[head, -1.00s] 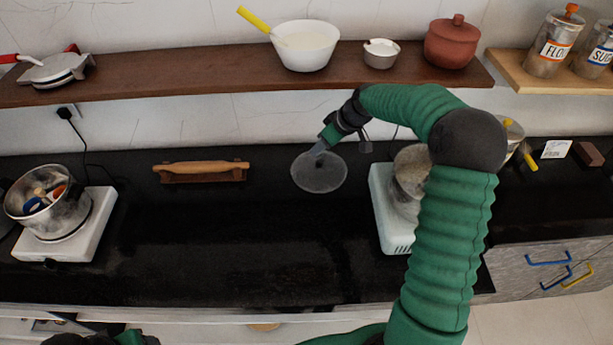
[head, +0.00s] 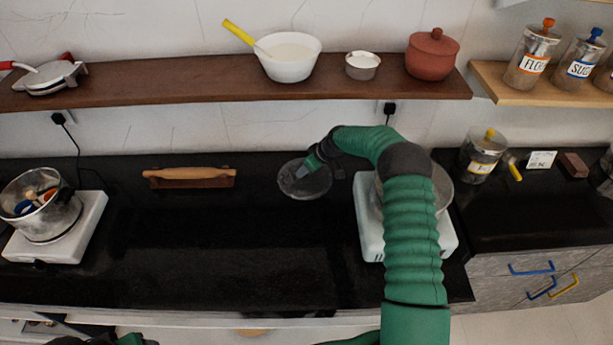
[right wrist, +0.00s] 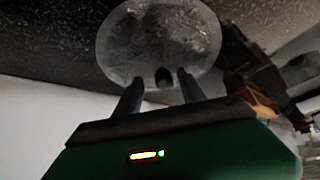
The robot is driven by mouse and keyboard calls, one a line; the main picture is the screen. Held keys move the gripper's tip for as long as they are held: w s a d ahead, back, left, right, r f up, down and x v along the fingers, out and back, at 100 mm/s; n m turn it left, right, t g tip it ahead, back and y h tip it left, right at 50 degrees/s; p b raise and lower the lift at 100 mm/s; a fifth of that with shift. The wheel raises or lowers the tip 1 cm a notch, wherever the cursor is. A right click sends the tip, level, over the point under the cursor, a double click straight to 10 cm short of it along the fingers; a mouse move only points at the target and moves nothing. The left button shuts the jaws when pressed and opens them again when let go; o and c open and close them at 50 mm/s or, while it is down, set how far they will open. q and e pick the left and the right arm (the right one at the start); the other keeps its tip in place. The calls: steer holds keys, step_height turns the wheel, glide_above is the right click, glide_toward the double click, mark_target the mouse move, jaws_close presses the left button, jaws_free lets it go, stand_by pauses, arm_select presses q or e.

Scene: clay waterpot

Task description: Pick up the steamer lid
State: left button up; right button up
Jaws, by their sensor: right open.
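The steamer lid (head: 292,184) is a round, clear glass disc with a small dark knob. In the head view it lies on the black counter, left of the right white stove. In the right wrist view the lid (right wrist: 160,35) is just beyond my fingers, with its knob (right wrist: 163,77) between the fingertips. My right gripper (right wrist: 160,82) is open around the knob; I cannot tell whether the fingers touch it. In the head view my right gripper (head: 304,172) covers part of the lid. My left gripper is out of view; only a bit of that arm shows at the bottom left.
A steel pot (head: 441,188) on the right stove (head: 369,222) stands close beside my right arm and is partly hidden by it. A rolling pin (head: 189,173) lies to the left. A wooden shelf (head: 200,79) runs above the counter. The front middle of the counter is clear.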

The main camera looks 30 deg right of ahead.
steer(key=shift+a, duration=0.2)
steer(key=shift+a+r, duration=0.1)
steer(key=shift+a, duration=0.1)
steer(key=c, duration=1)
steer(key=shift+d, duration=0.1)
jaws_close()
steer(key=shift+s, duration=0.1)
